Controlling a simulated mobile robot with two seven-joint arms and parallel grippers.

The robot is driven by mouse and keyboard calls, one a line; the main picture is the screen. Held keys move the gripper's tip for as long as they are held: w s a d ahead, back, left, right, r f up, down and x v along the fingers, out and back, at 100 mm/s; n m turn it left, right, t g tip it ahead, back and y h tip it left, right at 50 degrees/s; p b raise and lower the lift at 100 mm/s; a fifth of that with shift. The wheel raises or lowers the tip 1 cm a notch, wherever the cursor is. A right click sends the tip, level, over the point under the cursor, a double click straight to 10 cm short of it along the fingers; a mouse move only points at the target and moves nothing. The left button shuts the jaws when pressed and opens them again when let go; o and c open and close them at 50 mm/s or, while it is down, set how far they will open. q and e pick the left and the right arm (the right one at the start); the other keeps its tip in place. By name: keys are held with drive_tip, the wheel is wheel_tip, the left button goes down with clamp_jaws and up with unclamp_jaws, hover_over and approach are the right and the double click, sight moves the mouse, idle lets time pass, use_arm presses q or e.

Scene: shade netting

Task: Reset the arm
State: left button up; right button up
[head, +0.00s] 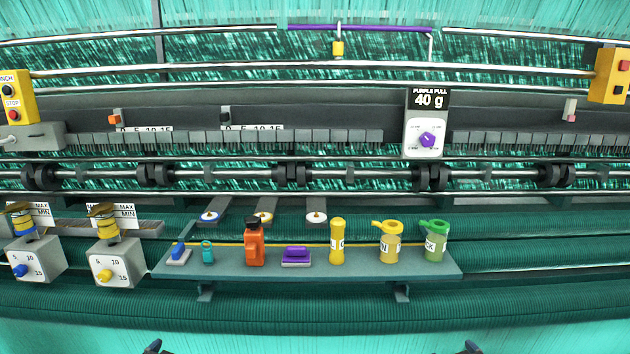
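The task does not say which arm it means. A purple rod (360,28) lies along the top rail, with a thin pale piece hanging from its right end. A small yellow piece (338,48) hangs below the rod on a metal fitting. A sign reading "PURPLE PULL 40 g" (429,98) stands right of centre above a white dial plate with a purple knob (428,140). Only dark tips of my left gripper (153,347) and my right gripper (472,347) show at the bottom edge, apart from everything. Their openings are cut off.
A green shelf (440,268) holds an orange bottle (254,243), a purple block (296,255), a yellow cylinder (337,242) and two lidded cups (390,243). Two dial boxes (117,262) stand left. Rails and rollers cross behind.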

use_arm(q)
drive_tip(key=s+d+f+g, duration=0.1)
drive_tip(key=s+d+f, duration=0.2)
drive_tip(key=s, duration=0.8)
drive_tip(key=s+d+f+g+h, duration=0.1)
drive_tip(key=s+d+f, duration=0.3)
drive_tip(key=s, duration=0.7)
drive_tip(key=s+d+f+n+g+h, duration=0.1)
drive_tip(key=s+d+f, duration=0.3)
drive_tip(key=s, duration=0.7)
drive_tip(key=shift+d+g, duration=0.4)
drive_tip(key=shift+d, duration=0.55)
use_arm(e)
drive_tip(key=s+a+f+g, duration=0.1)
drive_tip(key=s+a+f, duration=0.2)
drive_tip(key=s, duration=0.8)
drive_tip(key=s+a+f+g+y, duration=0.1)
drive_tip(key=s+a+f, duration=0.3)
drive_tip(key=s, duration=0.7)
drive_tip(key=s+a+f+m+g+y, duration=0.1)
drive_tip(key=s+a+f, duration=0.2)
drive_tip(key=s+a, duration=0.3)
drive_tip(key=s, duration=0.5)
drive_tip(key=shift+f+g, duration=0.4)
